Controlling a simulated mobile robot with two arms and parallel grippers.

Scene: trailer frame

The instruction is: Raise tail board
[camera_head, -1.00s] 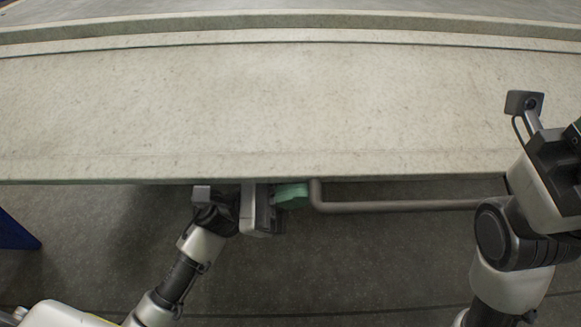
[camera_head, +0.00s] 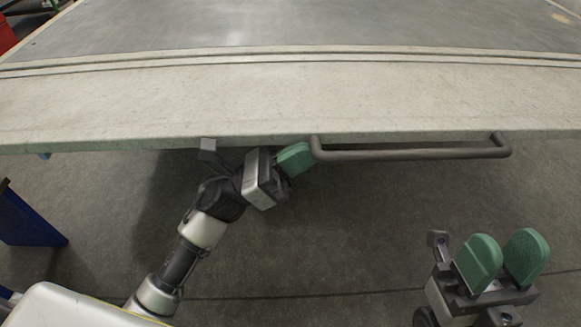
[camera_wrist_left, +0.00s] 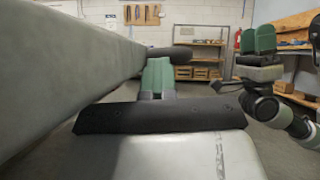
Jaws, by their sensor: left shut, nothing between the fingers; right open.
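The tail board (camera_head: 250,95) is a wide pale worn panel across the head view, its near edge facing me. A dark bar handle (camera_head: 410,154) runs along the right half of that edge. My left gripper (camera_head: 296,158) is shut and empty, its green fingertips by the left end of the handle, just below the board's edge; I cannot tell whether they touch. In the left wrist view its fingers (camera_wrist_left: 158,78) point ahead beside the board (camera_wrist_left: 60,75), with the handle (camera_wrist_left: 168,52) just beyond. My right gripper (camera_head: 502,260) is open and empty, below the handle and apart from it.
A grey trailer floor (camera_head: 300,38) lies behind the board. A blue object (camera_head: 30,222) stands at the left. The floor (camera_head: 330,240) between my arms is clear. The left wrist view shows shelves (camera_wrist_left: 200,45) with boxes farther off.

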